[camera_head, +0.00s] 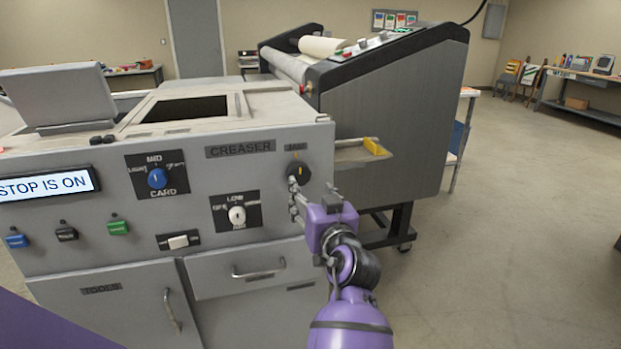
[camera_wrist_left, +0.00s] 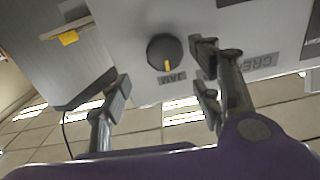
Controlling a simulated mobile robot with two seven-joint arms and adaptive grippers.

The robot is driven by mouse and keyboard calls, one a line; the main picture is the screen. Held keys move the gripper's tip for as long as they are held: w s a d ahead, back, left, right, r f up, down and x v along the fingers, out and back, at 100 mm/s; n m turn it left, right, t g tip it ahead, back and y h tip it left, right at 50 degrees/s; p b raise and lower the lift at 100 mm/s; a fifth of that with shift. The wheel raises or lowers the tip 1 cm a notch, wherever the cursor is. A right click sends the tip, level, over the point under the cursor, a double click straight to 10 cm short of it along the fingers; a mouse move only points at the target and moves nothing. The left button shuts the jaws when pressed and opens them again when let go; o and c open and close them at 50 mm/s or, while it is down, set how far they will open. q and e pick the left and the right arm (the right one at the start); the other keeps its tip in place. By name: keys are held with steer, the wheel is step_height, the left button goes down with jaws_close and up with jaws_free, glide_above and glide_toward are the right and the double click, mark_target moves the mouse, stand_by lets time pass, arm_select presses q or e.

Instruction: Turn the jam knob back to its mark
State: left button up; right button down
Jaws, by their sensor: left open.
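The jam knob (camera_head: 299,171) is a round black dial with a yellow pointer line, at the upper right of the creaser's grey front panel. That view is upside down. My left gripper (camera_head: 296,197) is just in front of and below the knob in the head view. In the left wrist view its fingers (camera_wrist_left: 160,85) are spread wide with nothing between them. They look apart from the knob. My right gripper is not in view.
The panel also carries a blue card knob (camera_head: 157,178), a white knob (camera_head: 237,215), a white switch (camera_head: 178,242) and several push buttons. A large grey roller machine (camera_head: 390,130) stands behind right. The floor at right is clear.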

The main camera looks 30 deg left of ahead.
mark_target(302, 176)
arm_select(q)
steer(key=p+x, duration=0.1)
steer(key=x, duration=0.5)
steer(key=shift+w+a+r, duration=0.1)
steer(key=shift+a, duration=0.2)
steer(key=shift+w+a, duration=0.2)
steer(key=shift+a, duration=0.1)
steer(key=shift+w+a, duration=0.1)
steer(key=shift+a, duration=0.05)
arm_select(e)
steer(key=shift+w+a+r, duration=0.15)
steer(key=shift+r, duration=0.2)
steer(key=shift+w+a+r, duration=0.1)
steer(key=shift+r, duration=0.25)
arm_select(q)
steer(key=shift+c, duration=1.3)
steer(key=c, duration=0.8)
steer(key=shift+f+n+b, duration=0.25)
steer(key=shift+n+b, duration=0.05)
steer(key=shift+b, duration=0.25)
steer(key=shift+r, duration=0.2)
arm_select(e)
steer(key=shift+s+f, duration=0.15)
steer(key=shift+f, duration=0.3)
